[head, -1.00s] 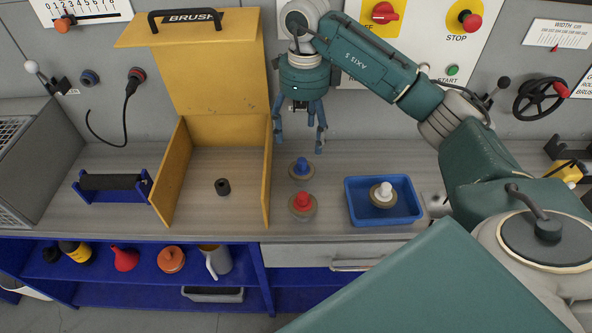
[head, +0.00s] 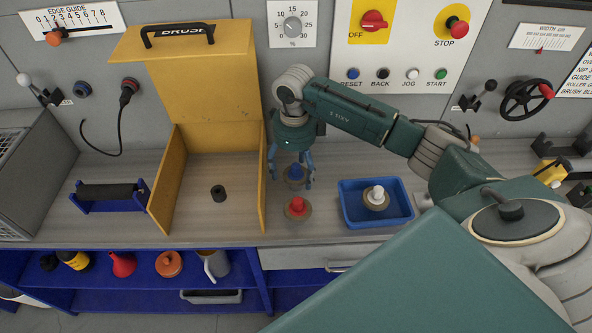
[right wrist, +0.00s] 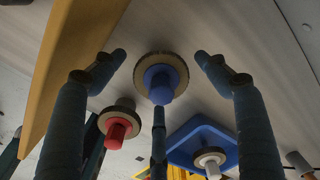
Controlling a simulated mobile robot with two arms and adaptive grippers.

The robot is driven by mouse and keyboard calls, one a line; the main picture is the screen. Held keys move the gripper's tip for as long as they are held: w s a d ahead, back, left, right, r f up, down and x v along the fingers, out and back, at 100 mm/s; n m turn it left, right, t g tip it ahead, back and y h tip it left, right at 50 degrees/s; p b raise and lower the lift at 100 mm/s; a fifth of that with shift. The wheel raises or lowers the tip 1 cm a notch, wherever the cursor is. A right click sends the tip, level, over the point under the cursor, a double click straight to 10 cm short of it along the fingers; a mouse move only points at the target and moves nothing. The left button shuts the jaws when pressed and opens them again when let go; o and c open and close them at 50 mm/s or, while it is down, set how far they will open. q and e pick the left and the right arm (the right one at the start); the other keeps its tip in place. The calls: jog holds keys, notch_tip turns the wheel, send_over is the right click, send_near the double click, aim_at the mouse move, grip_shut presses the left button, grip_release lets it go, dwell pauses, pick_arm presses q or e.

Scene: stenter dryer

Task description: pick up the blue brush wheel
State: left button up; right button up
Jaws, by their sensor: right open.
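The blue brush wheel (head: 295,173) has a blue knob on a round tan bristle disc and stands on the counter, right of the yellow box. My right gripper (head: 291,181) is open above it, with its fingers around the wheel in the head view. In the right wrist view the blue brush wheel (right wrist: 160,80) sits between the spread fingers (right wrist: 160,75), with no visible contact. Whether the fingertips reach down to the disc cannot be told. My left gripper is not in view.
A red brush wheel (head: 298,207) stands just in front of the blue one. A white one (head: 376,196) lies in a blue tray (head: 403,217) to the right. The open yellow box (head: 165,185) with a dark cylinder (head: 218,193) is close on the left.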

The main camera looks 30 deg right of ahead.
jog(key=shift+w, duration=0.1)
jog(key=c, duration=1.3)
jog(key=shift+o, duration=0.2)
